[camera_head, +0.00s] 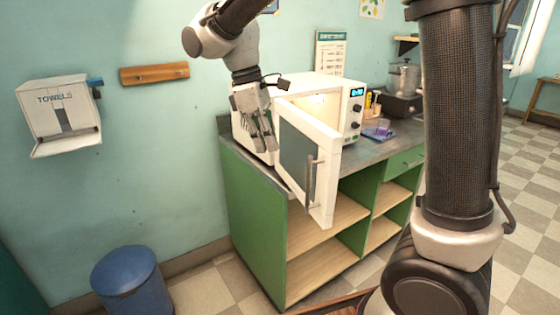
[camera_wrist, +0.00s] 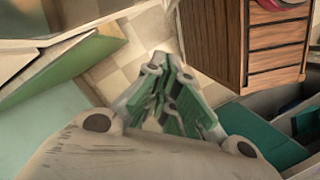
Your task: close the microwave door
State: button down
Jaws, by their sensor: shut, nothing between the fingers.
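The white microwave (camera_head: 335,106) stands on the grey counter, with its lit interior partly showing. Its door (camera_head: 330,165) is open and swung out toward the camera past the counter's front edge. The door has a dark window and a vertical metal handle (camera_head: 309,180). My gripper (camera_head: 266,145) points downward at the left of the door, near the microwave's left side. Its fingers are shut and empty. I cannot tell whether they touch the door. The wrist view shows the gripper fingers (camera_wrist: 172,112) together, with no microwave that I can make out.
The green cabinet (camera_head: 254,220) with open wooden shelves bears the counter. A blue bin (camera_head: 132,280) stands on the floor at left. A towel dispenser (camera_head: 62,112) hangs on the wall. The wrist view shows a wooden drawer unit (camera_wrist: 235,50). Bottles and a pot stand right of the microwave.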

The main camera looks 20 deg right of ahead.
jog(key=s+d+f, duration=0.3)
jog(key=d+f, duration=0.2)
jog(key=f, duration=0.4)
jog(key=shift+d, duration=0.3)
jog(key=shift+d+f, duration=0.1)
